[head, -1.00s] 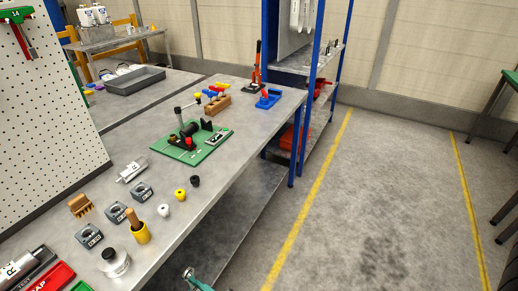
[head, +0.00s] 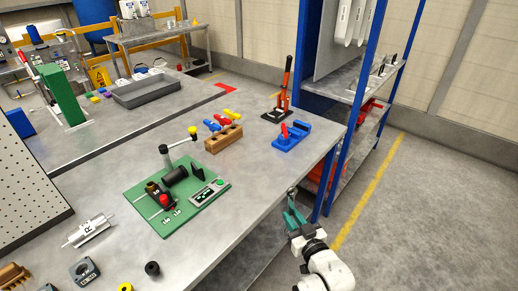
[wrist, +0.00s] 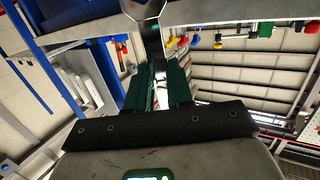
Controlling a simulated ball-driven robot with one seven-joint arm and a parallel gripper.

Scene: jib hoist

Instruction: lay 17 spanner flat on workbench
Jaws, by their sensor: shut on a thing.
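My gripper (head: 293,214) has teal fingers and is off the workbench's long edge, over the aisle side in the head view. It is shut on the spanner. Only a small grey end of the spanner (head: 291,192) shows past the fingertips there. In the wrist view the spanner (wrist: 152,42) is a dark shaft between the green fingers (wrist: 153,85), with a pale metal head at the top edge. Its number cannot be read. The workbench (head: 262,170) has a grey metal top, bare between the green board and the edge near my gripper.
A green fixture board (head: 145,200) with a lever stands mid-bench. A blue-post shelf rack (head: 350,125) rises close behind my gripper. A cylinder marked R (head: 88,231) lies nearer.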

